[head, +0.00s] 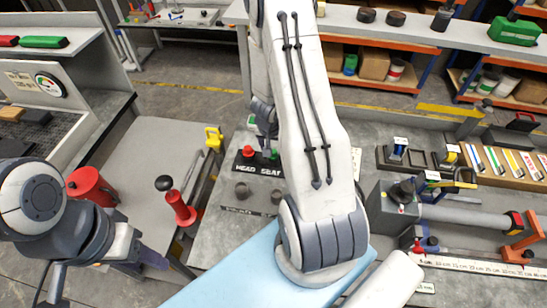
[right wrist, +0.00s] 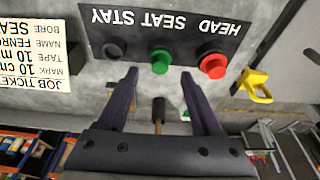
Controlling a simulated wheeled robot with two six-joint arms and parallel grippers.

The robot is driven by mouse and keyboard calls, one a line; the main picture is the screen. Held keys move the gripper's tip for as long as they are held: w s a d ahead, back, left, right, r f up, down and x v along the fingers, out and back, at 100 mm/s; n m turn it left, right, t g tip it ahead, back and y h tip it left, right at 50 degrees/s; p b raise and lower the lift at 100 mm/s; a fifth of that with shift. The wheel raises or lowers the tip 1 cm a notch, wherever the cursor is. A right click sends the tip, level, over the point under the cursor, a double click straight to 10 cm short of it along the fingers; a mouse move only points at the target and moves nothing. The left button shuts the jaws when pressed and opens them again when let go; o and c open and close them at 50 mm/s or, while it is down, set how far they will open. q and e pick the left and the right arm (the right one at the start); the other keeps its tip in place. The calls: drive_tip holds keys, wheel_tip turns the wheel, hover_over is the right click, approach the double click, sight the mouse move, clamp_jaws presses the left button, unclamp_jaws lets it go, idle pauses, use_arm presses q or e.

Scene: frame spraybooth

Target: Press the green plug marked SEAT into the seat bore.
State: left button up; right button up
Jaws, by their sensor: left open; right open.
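The green plug (head: 273,153) stands on a black board (head: 258,165) marked HEAD and SEAT, right of the red plug (head: 248,151). In the right wrist view the green plug (right wrist: 160,62) sits by the word SEAT, between a black plug (right wrist: 114,50) and the red plug (right wrist: 212,65). My right gripper (right wrist: 159,73) is open and empty, its fingertips to either side of the green plug and apart from it. In the head view my right arm partly hides this gripper. My left gripper (head: 152,258) is at the lower left, away from the plugs. I cannot make out the seat bore.
A yellow clamp (head: 213,137), a red-handled tool (head: 180,208) and a red can (head: 90,187) are to the left. A wooden-handled tool (right wrist: 158,110) shows between my right fingers. A job ticket (right wrist: 35,45) lies beside the board.

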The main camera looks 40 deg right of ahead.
drive_tip(key=b+x, duration=0.2)
drive_tip(key=x, duration=0.2)
drive_tip(key=shift+w+d+f, duration=0.1)
drive_tip(key=shift+d+f, duration=0.05)
drive_tip(key=shift+f, duration=0.1)
drive_tip(key=shift+r, duration=0.1)
clamp_jaws()
drive_tip(key=shift+r, duration=0.15)
